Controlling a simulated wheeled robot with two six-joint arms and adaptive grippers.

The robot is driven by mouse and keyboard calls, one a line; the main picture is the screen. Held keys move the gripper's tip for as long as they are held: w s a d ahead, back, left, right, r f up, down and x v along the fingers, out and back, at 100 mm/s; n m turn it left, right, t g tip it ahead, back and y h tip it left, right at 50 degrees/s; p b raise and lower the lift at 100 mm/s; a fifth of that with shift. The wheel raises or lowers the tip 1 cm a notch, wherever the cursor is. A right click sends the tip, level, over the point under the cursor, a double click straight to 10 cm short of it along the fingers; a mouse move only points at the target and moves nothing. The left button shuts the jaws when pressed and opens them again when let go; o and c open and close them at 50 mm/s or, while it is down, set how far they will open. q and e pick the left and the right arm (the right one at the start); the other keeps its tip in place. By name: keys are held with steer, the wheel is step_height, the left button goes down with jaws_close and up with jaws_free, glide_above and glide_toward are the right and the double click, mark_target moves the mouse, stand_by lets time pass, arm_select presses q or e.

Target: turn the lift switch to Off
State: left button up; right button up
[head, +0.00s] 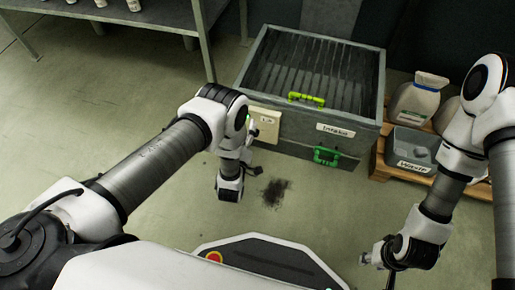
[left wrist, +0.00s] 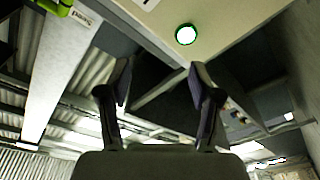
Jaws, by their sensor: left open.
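The cream switch panel (head: 265,123) is on the left side of the grey intake box, partly behind my left arm. In the left wrist view, a cream panel (left wrist: 225,22) with a lit green-rimmed round button (left wrist: 186,34) fills the upper part. The lift switch's knob and its setting cannot be made out. My left gripper (left wrist: 160,82) is open and empty, its fingers below the panel and apart from the button. In the head view the left gripper (head: 254,170) is small and dark, low in front of the box. My right gripper (head: 376,256) is at lower right, away from the panel; its jaws are unclear.
A waste bin (head: 412,148) and white jug (head: 416,98) stand on a pallet at right. A shelf (head: 160,15) stands at back left. Floor at left is clear.

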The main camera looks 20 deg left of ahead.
arm_select(q)
steer(key=s+d+f+g+b, duration=0.15)
steer(key=s+f+b, duration=0.25)
steer(key=f, duration=0.8)
steer(key=w+b, duration=0.3)
steer(key=w, duration=0.5)
steer(key=shift+a+r+b, duration=0.3)
steer(key=shift+r+b, duration=0.05)
steer(key=shift+r, duration=0.1)
arm_select(e)
step_height(320, 180, down, 11)
arm_select(q)
steer(key=shift+t, duration=0.25)
steer(key=c, duration=1.1)
arm_select(e)
steer(key=shift+w, duration=0.1)
